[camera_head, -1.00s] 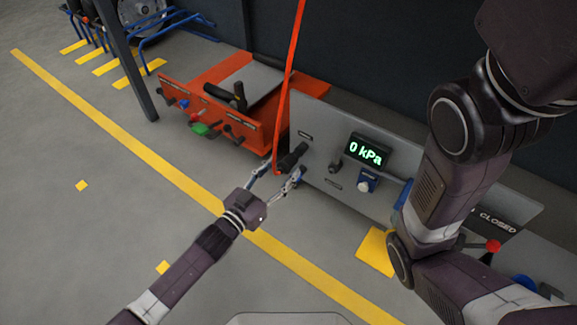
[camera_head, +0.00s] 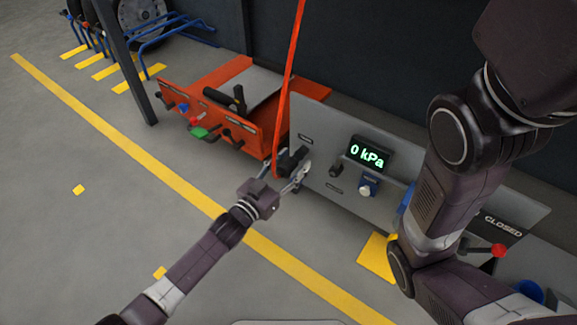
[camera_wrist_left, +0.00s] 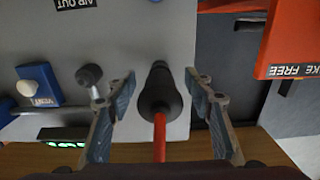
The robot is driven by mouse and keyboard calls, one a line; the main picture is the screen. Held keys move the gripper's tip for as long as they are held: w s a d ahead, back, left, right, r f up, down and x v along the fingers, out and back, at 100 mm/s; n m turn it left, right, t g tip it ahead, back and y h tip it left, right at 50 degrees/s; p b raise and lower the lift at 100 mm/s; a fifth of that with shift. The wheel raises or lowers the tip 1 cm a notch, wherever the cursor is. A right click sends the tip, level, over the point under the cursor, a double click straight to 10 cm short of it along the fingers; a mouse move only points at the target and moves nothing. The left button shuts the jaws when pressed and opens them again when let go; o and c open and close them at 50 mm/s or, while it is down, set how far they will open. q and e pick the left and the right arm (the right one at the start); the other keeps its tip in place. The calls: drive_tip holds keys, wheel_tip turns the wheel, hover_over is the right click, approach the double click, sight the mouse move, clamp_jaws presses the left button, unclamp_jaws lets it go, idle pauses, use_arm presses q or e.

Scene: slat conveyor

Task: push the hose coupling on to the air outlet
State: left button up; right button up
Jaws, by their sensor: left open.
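The hose coupling (camera_head: 294,160) is a black, stubby cylinder at the left end of the grey panel, with a red hose (camera_head: 291,80) running to it. In the left wrist view the coupling (camera_wrist_left: 160,90) points towards the panel face. My left gripper (camera_head: 284,172) is open, its fingers on either side of the coupling with gaps visible. How the coupling sits against the panel is hidden.
A red-knobbed lever (camera_head: 498,250) is at right. My right arm covers part of the panel; open floor lies left.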

sight(280, 175)
use_arm(q)
drive_tip(key=shift+p, duration=0.4)
idle(0.7)
clamp_jaws()
idle(0.4)
drive_tip(key=shift+s, duration=0.1)
drive_tip(key=shift+p+v, duration=1.25)
drive_tip(key=shift+v, duration=0.65)
drive_tip(key=shift+p+v, duration=0.55)
drive_tip(key=shift+v, duration=0.5)
